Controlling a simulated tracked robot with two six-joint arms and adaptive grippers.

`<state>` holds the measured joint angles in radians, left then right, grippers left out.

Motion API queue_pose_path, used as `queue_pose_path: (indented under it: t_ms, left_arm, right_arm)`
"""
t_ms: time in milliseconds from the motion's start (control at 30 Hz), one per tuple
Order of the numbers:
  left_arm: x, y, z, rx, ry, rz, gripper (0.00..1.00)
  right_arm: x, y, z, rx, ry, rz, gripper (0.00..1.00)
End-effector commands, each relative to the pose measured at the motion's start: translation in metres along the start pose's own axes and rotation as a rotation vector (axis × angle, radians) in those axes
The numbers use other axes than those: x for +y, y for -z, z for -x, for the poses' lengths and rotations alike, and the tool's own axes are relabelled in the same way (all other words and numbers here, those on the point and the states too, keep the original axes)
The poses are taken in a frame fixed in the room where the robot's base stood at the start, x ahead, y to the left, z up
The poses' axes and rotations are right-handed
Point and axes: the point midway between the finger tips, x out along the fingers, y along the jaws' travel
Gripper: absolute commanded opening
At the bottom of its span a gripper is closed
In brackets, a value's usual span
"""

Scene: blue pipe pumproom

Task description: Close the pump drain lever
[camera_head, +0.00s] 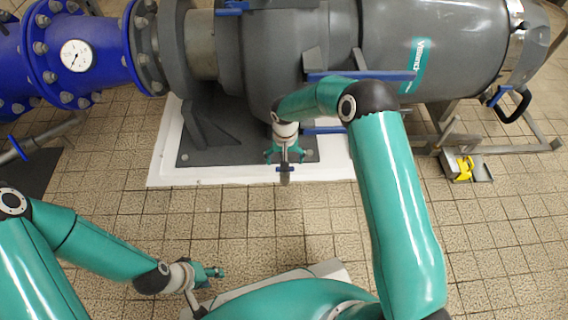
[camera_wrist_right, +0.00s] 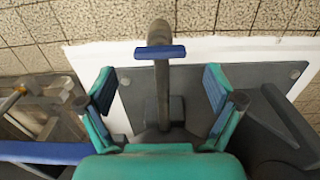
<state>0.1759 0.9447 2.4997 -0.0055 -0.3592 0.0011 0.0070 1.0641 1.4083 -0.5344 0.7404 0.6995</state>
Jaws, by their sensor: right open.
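The pump drain lever (camera_head: 285,169) is a small blue bar near the outer end of a grey drain pipe (camera_head: 285,180) at the pump's foot. In the right wrist view the lever (camera_wrist_right: 160,52) lies crosswise over the pipe (camera_wrist_right: 162,90). My right gripper (camera_head: 285,155) is open over the drain pipe. Its two green fingers (camera_wrist_right: 160,82) stand either side of the pipe, with the lever just beyond the fingertips, apart from both. My left gripper (camera_head: 217,272) is at the lower left, away from the pump; its finger opening is too small to tell.
The large grey pump (camera_head: 290,60) stands on a dark foot plate over a white plinth (camera_head: 165,160). A blue pipe with a gauge (camera_head: 76,55) is at the upper left. A yellow object (camera_head: 465,168) sits in a metal tray at the right. The tiled floor (camera_head: 190,215) before the plinth is clear.

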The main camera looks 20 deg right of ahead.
Motion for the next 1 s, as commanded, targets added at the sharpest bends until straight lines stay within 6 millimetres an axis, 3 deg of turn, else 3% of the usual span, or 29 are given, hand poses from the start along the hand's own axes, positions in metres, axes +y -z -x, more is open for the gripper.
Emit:
queue_pose_path:
  t_ms: [200, 400, 1000]
  left_arm:
    - [0.000, 0.000, 0.000, 0.000, 0.000, 0.000, 0.40]
    - [0.000, 0.000, 0.000, 0.000, 0.000, 0.000, 0.40]
    - [0.000, 0.000, -0.001, 0.000, 0.000, 0.000, 0.40]
  right_arm:
    - [-0.001, 0.003, 0.047, 0.006, 0.002, 0.000, 0.92]
    - [-0.001, 0.003, 0.074, 0.004, 0.001, 0.000, 0.92]
    - [-0.001, 0.003, 0.082, 0.002, 0.001, 0.000, 0.92]
